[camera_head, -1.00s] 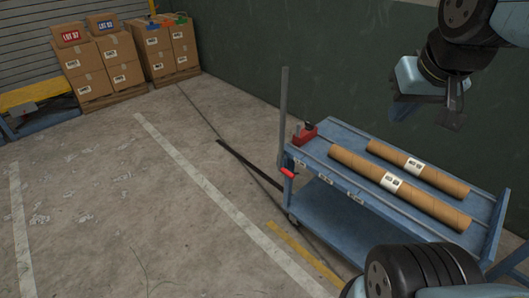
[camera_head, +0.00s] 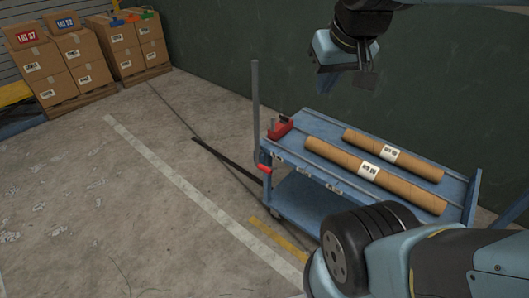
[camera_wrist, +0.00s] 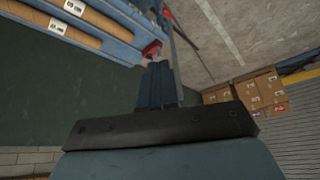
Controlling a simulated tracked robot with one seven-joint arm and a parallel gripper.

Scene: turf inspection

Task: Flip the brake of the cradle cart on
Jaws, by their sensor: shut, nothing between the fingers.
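The blue cradle cart (camera_head: 312,170) stands at the right in the head view, with two brown tubes (camera_head: 370,171) lying on its top deck. A red lever or handle (camera_head: 264,168) sticks out at its left end, below the deck edge. A red block (camera_head: 280,128) sits on the deck's left corner, beside an upright grey post (camera_head: 256,110). I cannot tell the brake's setting. My gripper (camera_head: 347,82) is above and behind the cart, apart from it, shut and empty. In the wrist view, its fingers (camera_wrist: 160,85) point toward the red block (camera_wrist: 152,48).
A dark green wall (camera_head: 220,60) runs close behind the cart. Stacked cartons (camera_head: 60,65) stand on pallets at the back left. A dark bar (camera_head: 225,160) lies low by the cart's left end. The concrete floor (camera_head: 90,200) left of the cart is free.

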